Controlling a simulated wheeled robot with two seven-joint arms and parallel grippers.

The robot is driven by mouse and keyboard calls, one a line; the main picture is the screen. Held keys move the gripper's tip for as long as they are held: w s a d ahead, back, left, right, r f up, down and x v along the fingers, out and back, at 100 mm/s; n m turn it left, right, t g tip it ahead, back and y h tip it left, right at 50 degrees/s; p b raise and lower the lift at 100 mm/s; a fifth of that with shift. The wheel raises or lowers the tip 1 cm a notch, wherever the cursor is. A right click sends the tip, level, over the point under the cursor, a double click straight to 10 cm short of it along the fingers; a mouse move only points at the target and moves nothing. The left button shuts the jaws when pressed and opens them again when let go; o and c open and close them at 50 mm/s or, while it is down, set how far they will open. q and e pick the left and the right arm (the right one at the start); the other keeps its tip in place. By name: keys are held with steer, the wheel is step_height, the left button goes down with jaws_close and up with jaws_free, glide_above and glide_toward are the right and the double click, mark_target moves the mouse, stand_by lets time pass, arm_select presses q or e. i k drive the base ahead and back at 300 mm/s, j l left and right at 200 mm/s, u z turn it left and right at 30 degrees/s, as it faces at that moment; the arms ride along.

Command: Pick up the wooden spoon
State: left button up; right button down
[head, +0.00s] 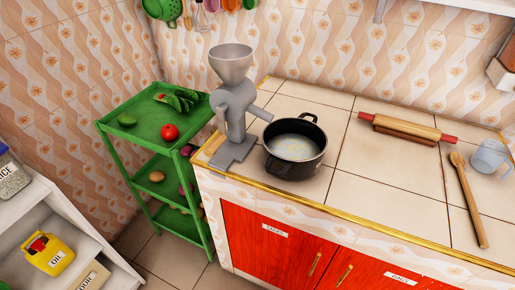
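The wooden spoon (470,202) lies on the tiled counter at the right. Its bowl end points to the back, near a pale blue mug, and its handle runs toward the counter's front edge. Nothing covers it. Neither of my grippers is in the head view.
On the tiled counter (385,195) stand a black pot (310,137), a grey grinder (236,105), a rolling pin (405,126) and a pale blue mug (489,157). A green shelf cart (125,135) stands left. The counter between pot and spoon is clear.

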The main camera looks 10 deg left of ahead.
mark_target(456, 159)
steer(key=z, duration=1.35)
